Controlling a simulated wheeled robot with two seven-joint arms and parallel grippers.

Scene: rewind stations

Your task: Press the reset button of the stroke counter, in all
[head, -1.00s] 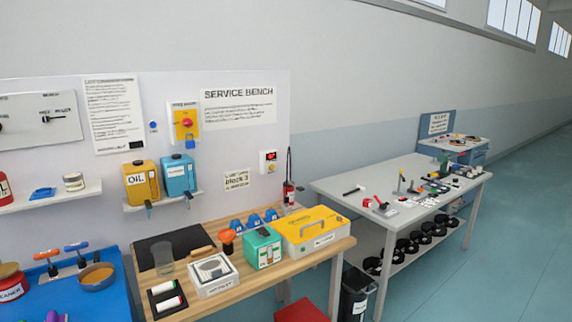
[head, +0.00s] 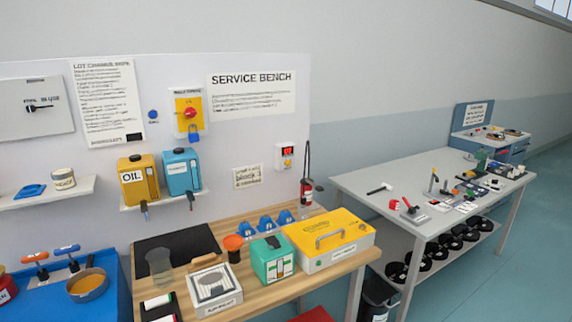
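A small white box (head: 287,156) with a red display is fixed to the pale back panel of the service bench, right of the middle. It looks like the stroke counter. A small orange-red spot (head: 288,164) under its display may be its button; it is too small to be sure, and the digits cannot be read. Nothing stands in front of the box. Neither of my grippers is in view.
A yellow switch with a blue padlock (head: 189,116) is left. A grey table (head: 385,182) stands right.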

